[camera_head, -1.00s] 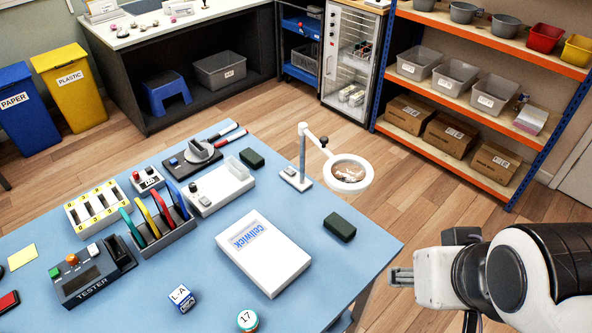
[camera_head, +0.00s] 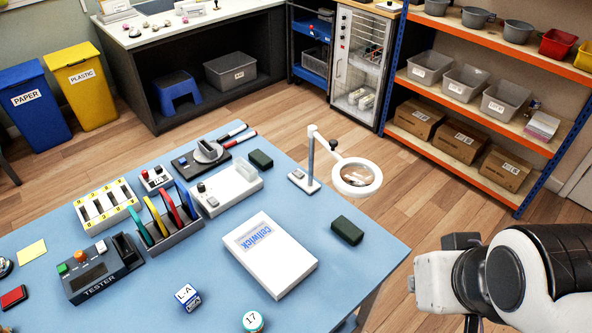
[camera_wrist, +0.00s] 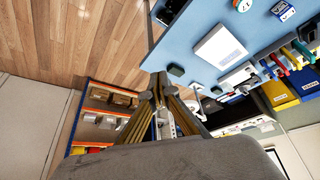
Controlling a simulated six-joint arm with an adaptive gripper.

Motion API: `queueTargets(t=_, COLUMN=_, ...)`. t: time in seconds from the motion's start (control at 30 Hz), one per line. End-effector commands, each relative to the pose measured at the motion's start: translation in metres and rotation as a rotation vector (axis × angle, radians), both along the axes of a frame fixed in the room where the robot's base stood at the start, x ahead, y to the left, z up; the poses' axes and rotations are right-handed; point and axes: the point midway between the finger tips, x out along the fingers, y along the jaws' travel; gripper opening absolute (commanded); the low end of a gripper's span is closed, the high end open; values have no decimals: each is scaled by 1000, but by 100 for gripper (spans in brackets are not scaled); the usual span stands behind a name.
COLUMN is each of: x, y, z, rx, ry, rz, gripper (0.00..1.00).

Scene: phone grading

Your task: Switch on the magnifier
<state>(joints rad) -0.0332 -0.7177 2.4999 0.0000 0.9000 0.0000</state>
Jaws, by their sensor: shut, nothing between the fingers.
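The magnifier (camera_head: 357,190) stands at the far right corner of the blue table, with a white ring around its lens, a jointed arm and an upright post. Its flat base (camera_head: 303,181) carries a small dark detail on top. The ring overhangs the table edge. I cannot tell whether its light is on. My gripper (camera_head: 412,284) is off the table's right side, nearer the camera than the magnifier and well apart from it. In the wrist view its fingers (camera_wrist: 163,112) are together and empty. The magnifier is hard to make out there.
A dark green block (camera_head: 347,230) and a white Cellwick box (camera_head: 270,268) lie on the table (camera_head: 215,255) in front of the magnifier. Another green block (camera_head: 261,159) lies left of its base. Shelves (camera_head: 480,115) stand behind. Open floor lies right of the table.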

Motion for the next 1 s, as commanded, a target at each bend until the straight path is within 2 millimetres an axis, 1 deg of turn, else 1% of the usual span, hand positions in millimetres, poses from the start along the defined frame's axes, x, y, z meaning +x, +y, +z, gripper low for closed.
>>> queueTargets(t=0.2, x=4, y=9, z=-16, rx=-4, ry=76, rz=41, gripper=0)
queueTargets(t=0.37, x=13, y=18, z=-22, rx=-7, ry=121, rz=71, gripper=0)
queueTargets(t=0.57, x=29, y=34, z=-25, rx=11, ry=165, rz=100, gripper=0)
queueTargets(t=0.77, x=49, y=56, z=-26, rx=46, ry=191, rz=120, gripper=0)
queueTargets(t=1.0, x=82, y=87, z=-25, rx=105, ry=193, rz=138, gripper=0)
